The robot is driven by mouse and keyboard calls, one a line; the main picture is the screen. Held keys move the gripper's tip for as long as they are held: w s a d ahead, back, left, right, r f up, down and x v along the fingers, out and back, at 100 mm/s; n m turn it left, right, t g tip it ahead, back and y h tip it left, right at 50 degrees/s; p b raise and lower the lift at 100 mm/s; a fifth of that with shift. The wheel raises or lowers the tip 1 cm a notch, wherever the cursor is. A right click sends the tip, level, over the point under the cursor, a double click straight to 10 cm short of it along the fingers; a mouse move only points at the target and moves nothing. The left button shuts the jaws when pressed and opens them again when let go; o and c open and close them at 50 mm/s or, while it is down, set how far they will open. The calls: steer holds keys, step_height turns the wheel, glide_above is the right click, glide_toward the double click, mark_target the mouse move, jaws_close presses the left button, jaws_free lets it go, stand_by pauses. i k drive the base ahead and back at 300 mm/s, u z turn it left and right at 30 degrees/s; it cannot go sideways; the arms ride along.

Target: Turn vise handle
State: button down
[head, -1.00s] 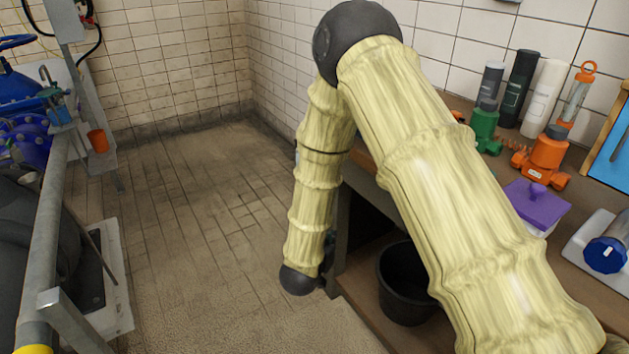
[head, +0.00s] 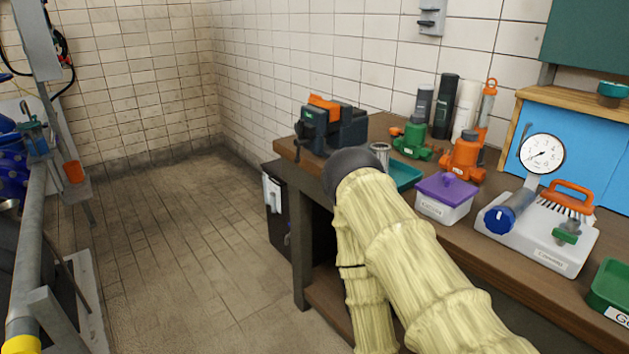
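A dark grey-blue vise (head: 330,130) with an orange piece (head: 324,106) at its top sits at the far left corner of the wooden workbench. I cannot make out its handle clearly at this size. My arm, in a pale yellow sleeve, rises from the bottom right to a dark elbow in front of the bench, then runs down. The elbow is just below and right of the vise in the picture. My gripper is out of the frame, below the bottom edge.
The workbench (head: 548,285) holds a purple-lidded box (head: 445,196), a gauge device (head: 541,153), green (head: 412,139) and orange (head: 463,155) valves, and several bottles. A dark cabinet (head: 276,215) stands under its left end. The tiled floor (head: 185,245) left of the bench is clear. Pipes stand at far left.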

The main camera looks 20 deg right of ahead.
mark_target(301, 140)
steer(key=k, duration=0.5)
steer(key=u, duration=1)
steer(key=i, duration=1.45)
steer(key=z, duration=2.1)
